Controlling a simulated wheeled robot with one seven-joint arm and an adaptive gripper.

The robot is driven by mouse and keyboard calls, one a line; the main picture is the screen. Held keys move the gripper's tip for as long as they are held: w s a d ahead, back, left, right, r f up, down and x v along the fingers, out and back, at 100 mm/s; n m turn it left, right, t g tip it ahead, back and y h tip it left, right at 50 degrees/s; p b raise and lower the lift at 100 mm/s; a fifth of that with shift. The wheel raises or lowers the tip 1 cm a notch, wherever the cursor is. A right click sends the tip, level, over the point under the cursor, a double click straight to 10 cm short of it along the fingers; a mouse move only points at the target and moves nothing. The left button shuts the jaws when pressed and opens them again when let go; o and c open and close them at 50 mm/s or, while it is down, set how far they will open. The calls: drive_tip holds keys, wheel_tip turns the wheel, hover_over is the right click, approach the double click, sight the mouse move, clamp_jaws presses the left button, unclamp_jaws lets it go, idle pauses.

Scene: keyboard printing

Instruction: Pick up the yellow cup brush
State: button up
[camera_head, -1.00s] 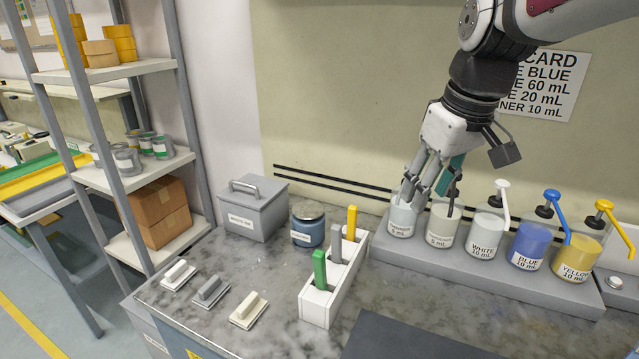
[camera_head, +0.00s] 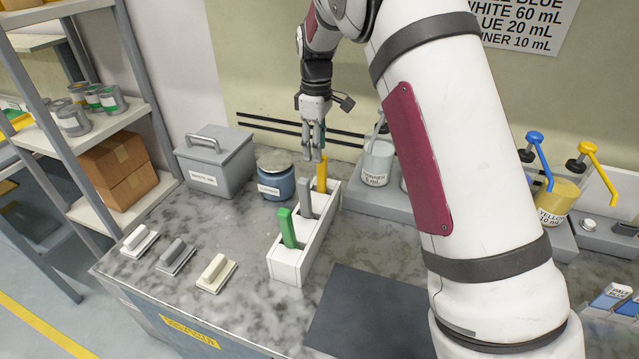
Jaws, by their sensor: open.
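The yellow cup brush (camera_head: 322,174) stands upright in the far slot of a white holder (camera_head: 287,268) on the marble counter. Only its yellow handle shows; its lower end is hidden in the holder. My gripper (camera_head: 316,157) points down just above and slightly behind the top of the yellow handle. Its fingers are open and nothing shows between them. I cannot tell whether a fingertip touches the handle.
A blue-grey jar (camera_head: 277,184) and a grey lidded bin (camera_head: 214,165) are to the left. The thinner dispenser (camera_head: 376,163) is close on the right. Three scrubbers lie at the front left.

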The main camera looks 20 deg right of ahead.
sight(321, 180)
wheel_tip(321, 180, down, 6)
drive_tip(key=shift+r+p, duration=0.1)
drive_tip(key=shift+p, duration=0.45)
drive_tip(key=f, duration=0.1)
drive_tip(key=f+p, duration=0.1)
drive_tip(key=f, duration=0.1)
drive_tip(key=d+f, duration=0.1)
drive_tip(key=shift+s+f+p, duration=0.25)
drive_tip(key=shift+f+p, duration=0.05)
drive_tip(key=shift+p, duration=0.05)
drive_tip(key=shift+f, duration=0.4)
drive_tip(key=shift+w, duration=0.1)
clamp_jaws()
